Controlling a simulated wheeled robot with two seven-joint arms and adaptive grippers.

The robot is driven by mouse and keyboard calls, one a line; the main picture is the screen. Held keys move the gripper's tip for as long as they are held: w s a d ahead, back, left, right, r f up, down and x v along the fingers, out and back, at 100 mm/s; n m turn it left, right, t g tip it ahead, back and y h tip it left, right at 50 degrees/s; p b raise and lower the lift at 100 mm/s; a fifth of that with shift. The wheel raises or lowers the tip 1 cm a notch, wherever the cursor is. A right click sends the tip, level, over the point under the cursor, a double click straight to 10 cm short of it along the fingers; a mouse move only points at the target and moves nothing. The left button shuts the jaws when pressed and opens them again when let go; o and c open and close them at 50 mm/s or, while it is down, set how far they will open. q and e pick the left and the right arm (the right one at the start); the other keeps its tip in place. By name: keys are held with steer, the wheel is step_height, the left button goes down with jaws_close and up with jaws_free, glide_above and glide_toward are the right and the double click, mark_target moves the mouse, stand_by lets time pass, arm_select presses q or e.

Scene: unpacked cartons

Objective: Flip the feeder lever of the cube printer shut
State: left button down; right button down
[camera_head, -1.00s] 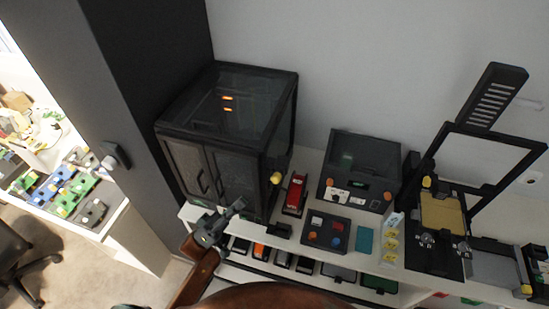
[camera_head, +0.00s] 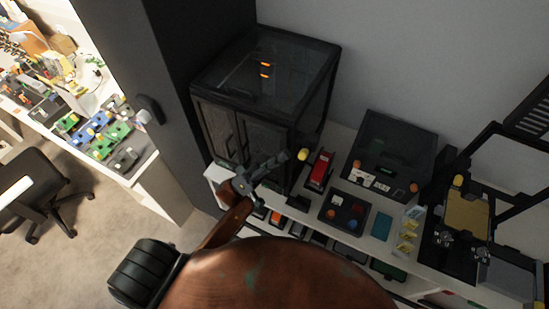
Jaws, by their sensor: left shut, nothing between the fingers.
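The cube printer (camera_head: 222,118) is a dark, boxy cabinet with a glass top and double front doors, standing at the left end of the white shelf. A yellow knob-like part (camera_head: 303,154) shows at its right side; I cannot make out whether this is the feeder lever or how the lever stands. My left gripper (camera_head: 284,156) is shut and empty. Its fingers point up and right, in front of the printer's lower right part and just left of the yellow part. I cannot tell if they touch. My right gripper is not in view.
A red device (camera_head: 320,170) stands right of the printer. A black button panel (camera_head: 343,211), a dark box machine (camera_head: 394,150) and an open-frame printer (camera_head: 466,215) stand further right. A dark pillar (camera_head: 150,60) is close on the left. Open floor shows at lower left.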

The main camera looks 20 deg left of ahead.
mark_target(305, 153)
arm_select(q)
steer(key=p+x, duration=0.1)
steer(key=x, duration=0.3)
steer(key=shift+w+d+r, duration=0.1)
steer(key=shift+d+r, duration=0.05)
